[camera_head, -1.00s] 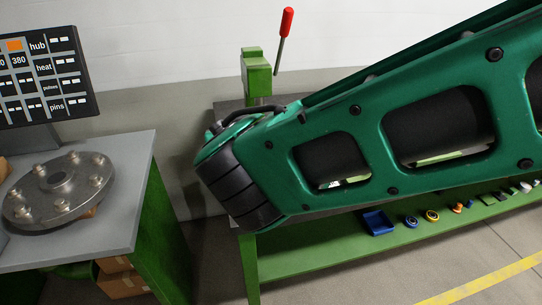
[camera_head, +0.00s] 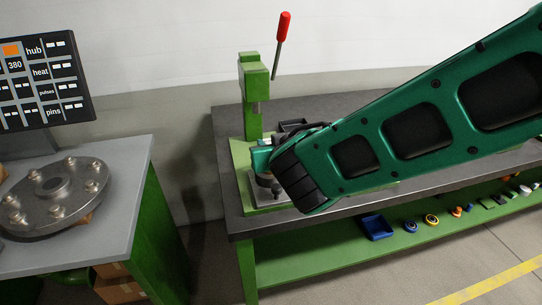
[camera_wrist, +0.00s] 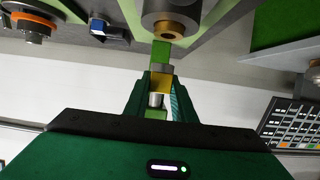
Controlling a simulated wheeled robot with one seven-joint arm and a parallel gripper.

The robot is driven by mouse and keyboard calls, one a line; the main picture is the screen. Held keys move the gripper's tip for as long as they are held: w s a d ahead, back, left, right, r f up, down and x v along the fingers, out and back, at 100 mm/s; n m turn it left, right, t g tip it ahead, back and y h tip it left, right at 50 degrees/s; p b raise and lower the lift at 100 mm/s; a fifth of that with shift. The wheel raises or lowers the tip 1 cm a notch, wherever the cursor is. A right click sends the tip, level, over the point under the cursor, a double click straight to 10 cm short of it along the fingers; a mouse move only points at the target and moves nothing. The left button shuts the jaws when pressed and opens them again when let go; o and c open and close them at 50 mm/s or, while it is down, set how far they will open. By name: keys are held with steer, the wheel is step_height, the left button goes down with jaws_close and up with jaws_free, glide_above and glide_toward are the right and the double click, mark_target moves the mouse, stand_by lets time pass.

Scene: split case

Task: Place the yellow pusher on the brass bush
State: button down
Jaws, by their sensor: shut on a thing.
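In the wrist view the yellow pusher (camera_wrist: 160,84) is between the fingers of my gripper (camera_wrist: 160,92), which is shut on it. The brass bush (camera_wrist: 170,30) shows at the top of the wrist view, at the end of a round grey part. The pusher is apart from the bush in that picture; the exact gap is hard to tell. In the head view my gripper (camera_head: 264,158) is over the base of the green press (camera_head: 254,92), mostly behind my wrist. The pusher and bush are hidden there.
The press has a red-knobbed lever (camera_head: 282,28) and stands on a dark bench top (camera_head: 400,180). A green shelf (camera_head: 320,252) below holds a blue tray (camera_head: 377,225) and several small parts. A grey table (camera_head: 125,175) with a bolted flange (camera_head: 55,200) stands left, across a gap.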

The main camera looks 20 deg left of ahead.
steer(key=shift+f, duration=1.85)
steer(key=c, duration=1.5)
jaws_free()
steer(key=shift+f, duration=0.15)
steer(key=v, duration=1.2)
steer(key=shift+r, duration=0.25)
